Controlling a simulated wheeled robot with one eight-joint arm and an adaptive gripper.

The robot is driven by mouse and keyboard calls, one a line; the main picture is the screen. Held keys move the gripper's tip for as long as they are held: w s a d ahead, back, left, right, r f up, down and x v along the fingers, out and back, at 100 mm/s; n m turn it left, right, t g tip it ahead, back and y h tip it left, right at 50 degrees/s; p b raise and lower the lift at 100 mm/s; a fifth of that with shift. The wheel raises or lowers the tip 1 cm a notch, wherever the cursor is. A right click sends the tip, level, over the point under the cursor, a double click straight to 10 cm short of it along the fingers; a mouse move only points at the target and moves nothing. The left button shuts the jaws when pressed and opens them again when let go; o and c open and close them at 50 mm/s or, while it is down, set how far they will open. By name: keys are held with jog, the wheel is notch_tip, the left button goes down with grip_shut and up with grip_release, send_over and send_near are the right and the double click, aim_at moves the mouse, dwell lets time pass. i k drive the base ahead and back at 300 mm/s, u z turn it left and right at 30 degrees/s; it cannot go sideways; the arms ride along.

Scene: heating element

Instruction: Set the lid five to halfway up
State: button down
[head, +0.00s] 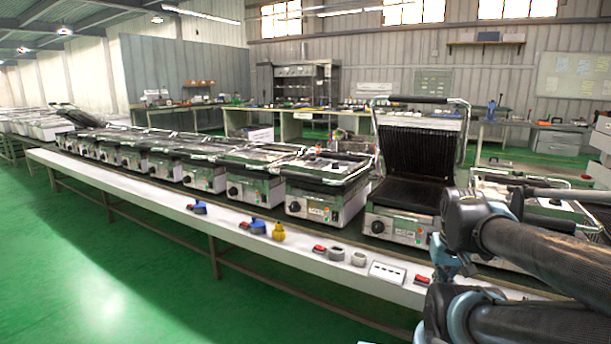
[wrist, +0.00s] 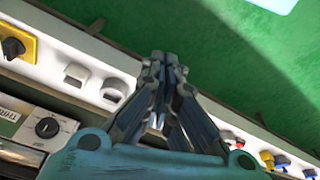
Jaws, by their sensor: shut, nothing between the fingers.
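A row of contact grills with hinged lids runs along a long white bench (head: 120,185). One grill near my arm has its ribbed black lid (head: 415,150) standing nearly upright. The grill to its left has its lid (head: 325,165) down. I cannot read which lid is five. In the wrist view my gripper (wrist: 160,65) is shut and empty, pointing over the bench's front edge toward the green floor. A grill front with a black knob (wrist: 47,127) and a partly visible label (wrist: 8,113) is at lower left there.
A far-left lid (head: 78,115) is raised. The green floor (head: 110,290) in front is clear. My arm covers the right side.

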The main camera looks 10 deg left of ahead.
aim_at(353, 166)
jog(key=z, duration=1.15)
jog(key=k, duration=1.1)
jog(key=u, duration=1.25)
jog(key=i, duration=1)
jog(key=z, duration=0.05)
